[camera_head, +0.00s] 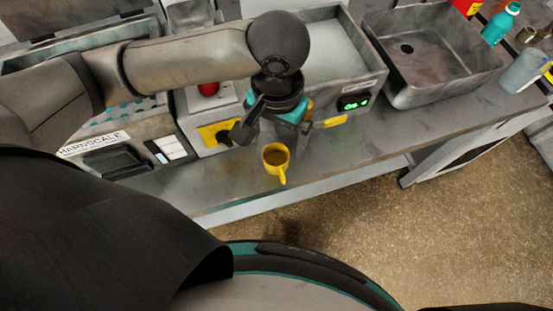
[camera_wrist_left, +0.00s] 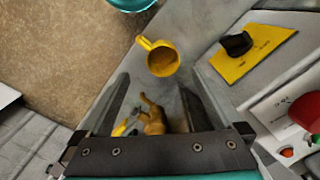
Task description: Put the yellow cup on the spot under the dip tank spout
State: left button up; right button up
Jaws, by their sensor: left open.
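The yellow cup (camera_head: 276,155) stands upright near the front edge of the steel counter, its handle toward the edge; a brown inside shows. It also shows in the left wrist view (camera_wrist_left: 161,61), just beyond the fingertips. My left gripper (camera_head: 272,130) is open and empty behind the cup, pointing down at the counter in front of the dip tank (camera_head: 322,50). In the left wrist view the gripper's fingers (camera_wrist_left: 154,86) stand apart, with a brass-coloured fitting (camera_wrist_left: 153,118), perhaps the spout, visible between them. The spot under the spout is not clearly visible. My right gripper is out of view.
A grey box with a yellow plate and black knob (camera_head: 217,134) and a red button (camera_head: 208,88) stands left of the gripper. A sink (camera_head: 430,50) is at the right, with a teal bottle (camera_head: 500,25) beyond it. Counter right of the cup is clear.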

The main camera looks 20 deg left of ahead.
aim_at(276, 155)
pick_arm(q)
notch_tip(276, 155, down, 3)
jog(key=shift+f+b, duration=0.1)
jog(key=shift+b, duration=0.2)
jog(key=f+b, duration=0.1)
jog(key=f, duration=0.4)
jog(key=shift+w+a+f+b, duration=0.15)
jog(key=shift+w+a+b, duration=0.05)
jog(key=shift+b, duration=0.15)
jog(key=shift+c, duration=0.4)
